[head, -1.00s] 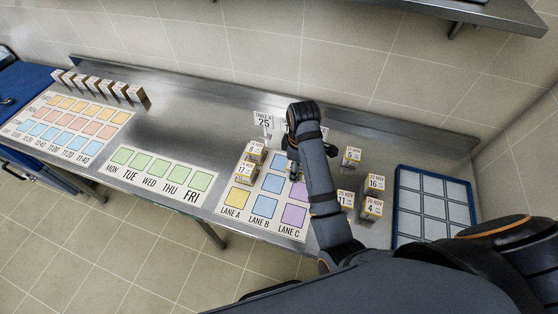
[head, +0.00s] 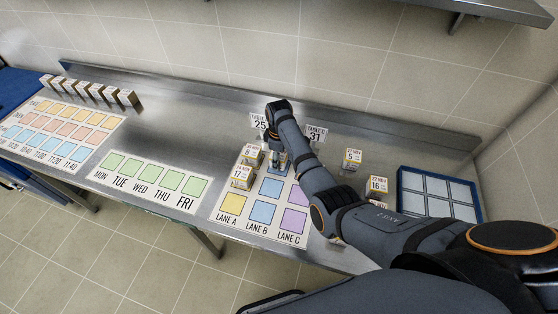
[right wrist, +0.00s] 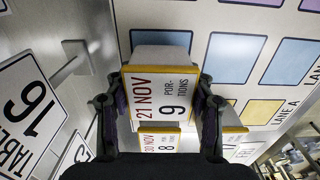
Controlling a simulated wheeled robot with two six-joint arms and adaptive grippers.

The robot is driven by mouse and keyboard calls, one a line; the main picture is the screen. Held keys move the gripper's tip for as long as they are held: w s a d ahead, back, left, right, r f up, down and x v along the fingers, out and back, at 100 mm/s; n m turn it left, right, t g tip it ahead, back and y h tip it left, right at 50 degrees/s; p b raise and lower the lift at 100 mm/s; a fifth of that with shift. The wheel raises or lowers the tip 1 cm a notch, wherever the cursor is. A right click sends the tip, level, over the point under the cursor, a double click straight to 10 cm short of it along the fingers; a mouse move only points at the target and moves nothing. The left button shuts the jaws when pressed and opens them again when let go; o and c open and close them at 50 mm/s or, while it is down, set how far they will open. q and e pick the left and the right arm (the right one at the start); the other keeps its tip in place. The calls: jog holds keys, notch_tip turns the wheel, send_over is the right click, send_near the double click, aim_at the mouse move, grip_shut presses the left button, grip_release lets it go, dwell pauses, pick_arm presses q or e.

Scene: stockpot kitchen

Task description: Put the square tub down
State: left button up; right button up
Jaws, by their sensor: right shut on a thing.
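My right gripper (head: 277,158) is over the far part of the lane mat (head: 222,217), near the Lane B column. In the right wrist view, its two fingers are shut on a square tub (right wrist: 159,100) with a white lid and a yellow-edged label reading 21 NOV, 9 portions. In the head view the hand and arm mostly hide this tub. I cannot tell whether its base touches the mat. Two other tubs stand close by on the left in Lane A: one marked 8 (head: 249,154) and one marked 17 (head: 241,178). My left gripper is not in view.
Table signs (head: 259,122) stand just behind the mat. A weekday mat (head: 150,181) lies to the left. Near squares of all three lanes look bare.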

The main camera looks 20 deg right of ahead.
jog(key=shift+f, duration=0.75)
jog(key=shift+f, duration=0.1)
jog(key=o, duration=1.3)
notch_tip(320, 180, up, 12)
jog(key=shift+r+b, duration=0.1)
jog(key=shift+b, duration=0.55)
